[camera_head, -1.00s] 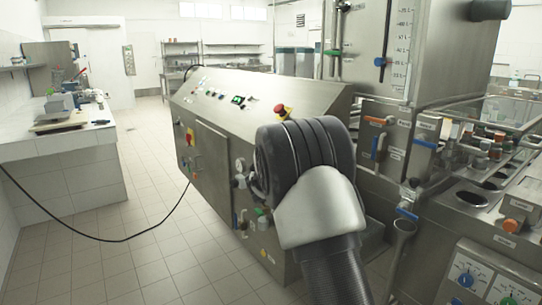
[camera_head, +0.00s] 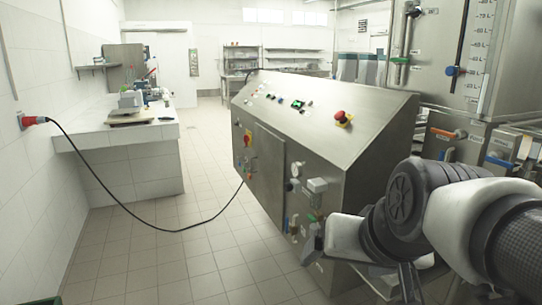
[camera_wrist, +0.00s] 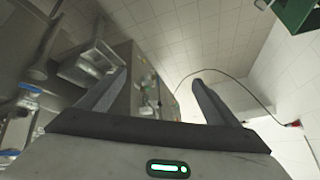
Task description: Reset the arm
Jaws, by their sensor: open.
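My arm (camera_head: 440,215) reaches in from the lower right of the head view, bent in front of the steel machine. My gripper shows in the wrist view (camera_wrist: 158,98), with its two dark fingers spread wide apart. Nothing is between the fingers; the tiled floor and part of the machine show beyond them. In the head view the gripper end is low, near the machine's lower front, and its fingers are hard to make out there.
The steel control cabinet (camera_head: 300,125) with a red emergency button (camera_head: 343,117) stands close to my arm. A black cable (camera_head: 125,212) runs from a red wall plug (camera_head: 33,121) across the floor. A tiled counter (camera_head: 120,150) stands at left.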

